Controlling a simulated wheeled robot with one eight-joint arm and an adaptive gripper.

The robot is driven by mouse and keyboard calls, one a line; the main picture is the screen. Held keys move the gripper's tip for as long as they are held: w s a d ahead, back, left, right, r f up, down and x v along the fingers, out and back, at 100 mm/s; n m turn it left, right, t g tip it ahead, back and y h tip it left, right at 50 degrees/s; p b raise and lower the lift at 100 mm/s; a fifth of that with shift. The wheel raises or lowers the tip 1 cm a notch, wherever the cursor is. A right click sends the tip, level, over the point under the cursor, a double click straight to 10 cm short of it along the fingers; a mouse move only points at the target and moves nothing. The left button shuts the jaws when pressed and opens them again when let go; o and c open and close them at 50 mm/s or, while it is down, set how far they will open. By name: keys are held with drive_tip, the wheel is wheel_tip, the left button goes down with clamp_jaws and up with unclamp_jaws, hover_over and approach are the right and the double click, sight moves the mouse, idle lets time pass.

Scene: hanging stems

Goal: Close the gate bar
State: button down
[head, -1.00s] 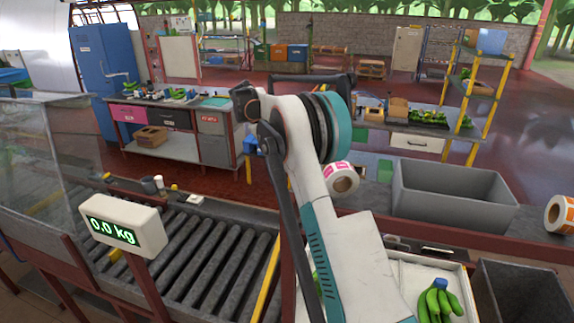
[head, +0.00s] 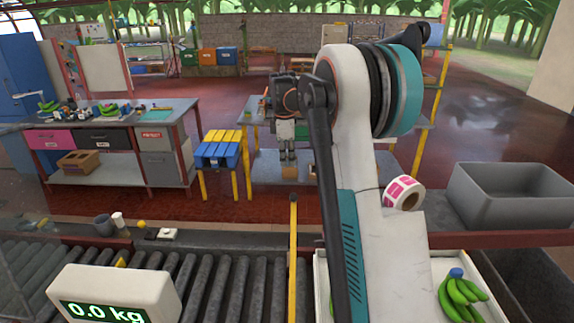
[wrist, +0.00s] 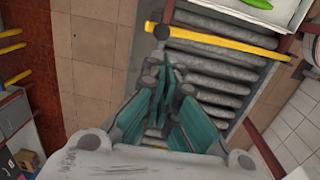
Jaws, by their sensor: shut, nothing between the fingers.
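The gate bar is a yellow bar (head: 292,262) with a dark knob at its far end. In the head view it runs away from me beside the rollers, its far end showing above the conveyor's far rail. It also crosses the upper wrist view (wrist: 225,44), parallel to the rollers, knob at the left. My gripper (head: 287,157) points down in the head view, past the bar's knob end in the picture. In the wrist view my gripper's teal fingers (wrist: 166,72) are shut and empty, just below the bar in the picture and apart from it.
The roller conveyor (head: 205,285) spans the front. A scale (head: 115,293) reading 0.0 kg stands at left. A white tray with green bananas (head: 460,298) and a grey bin (head: 510,195) are at right. A blue crate table (head: 220,152) stands behind the conveyor. Red floor lies open beyond.

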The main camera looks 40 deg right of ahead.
drive_tip(key=f, duration=0.8)
drive_tip(key=d+f, duration=0.1)
drive_tip(key=f, duration=0.3)
